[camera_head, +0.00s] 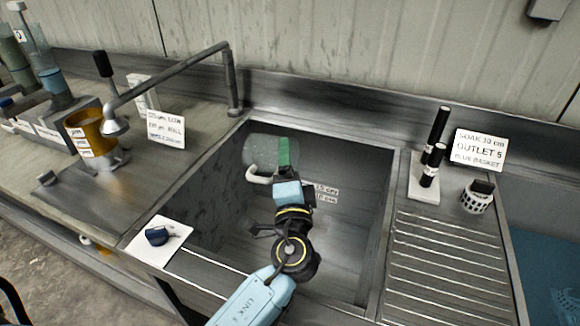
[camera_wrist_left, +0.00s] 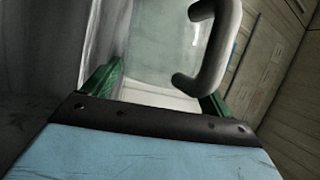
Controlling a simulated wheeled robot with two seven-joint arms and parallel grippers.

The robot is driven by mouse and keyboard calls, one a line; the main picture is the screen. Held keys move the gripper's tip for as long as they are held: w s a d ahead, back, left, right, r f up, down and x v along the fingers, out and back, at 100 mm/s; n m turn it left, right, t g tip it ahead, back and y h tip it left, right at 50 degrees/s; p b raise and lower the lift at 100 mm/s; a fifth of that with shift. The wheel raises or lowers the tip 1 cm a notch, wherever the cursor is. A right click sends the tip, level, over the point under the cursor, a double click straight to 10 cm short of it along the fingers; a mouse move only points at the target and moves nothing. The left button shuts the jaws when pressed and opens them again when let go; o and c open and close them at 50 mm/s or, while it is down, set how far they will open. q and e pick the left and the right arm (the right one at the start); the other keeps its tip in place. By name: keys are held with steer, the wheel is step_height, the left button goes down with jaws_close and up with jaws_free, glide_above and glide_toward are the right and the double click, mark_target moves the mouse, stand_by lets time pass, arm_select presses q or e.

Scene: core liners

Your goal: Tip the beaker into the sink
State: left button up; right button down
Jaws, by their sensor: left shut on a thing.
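The beaker (camera_head: 262,149) is clear, greenish glass with a pale handle (camera_head: 258,176). In the head view it lies tipped on its side over the back left part of the sink (camera_head: 345,240). My left gripper (camera_head: 285,155), with green fingers, is shut on the beaker. The left wrist view shows the beaker (camera_wrist_left: 165,45) between the green fingers (camera_wrist_left: 160,88), with the handle (camera_wrist_left: 225,45) near the right finger. I cannot tell whether liquid is in the beaker. My right gripper is not in view.
A grey faucet (camera_head: 170,72) arches left of the sink, near an orange container (camera_head: 88,130). A white card with a dark blue item (camera_head: 158,236) lies at the front left rim.

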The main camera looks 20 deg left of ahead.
mark_target(271, 142)
arm_select(q)
steer(key=r+n+g+p, duration=0.1)
steer(key=n+p, duration=0.1)
steer(key=r+n+p, duration=0.1)
steer(key=n+p, duration=0.1)
steer(key=r+n+g+p, duration=0.1)
steer(key=p, duration=0.1)
steer(key=shift+a+n+g+h+p, duration=0.25)
steer(key=shift+n+g+h+p, duration=0.05)
steer(key=shift+n+h+p, duration=0.1)
steer(key=a+n+h+p, duration=0.1)
steer(key=n+p, duration=0.1)
steer(key=p, duration=0.1)
steer(key=a+r+n+g+h+p, duration=0.1)
steer(key=n+p, duration=0.1)
steer(key=p, duration=0.2)
steer(key=a+r+n+g+h+p, duration=0.1)
steer(key=n+p, duration=0.2)
steer(key=p, duration=0.1)
steer(key=shift+s+h, duration=0.1)
steer(key=shift+h, duration=0.2)
steer(key=shift+a+n+h+p, duration=0.25)
steer(key=shift+n+h+p, duration=0.3)
steer(key=shift+p, duration=0.3)
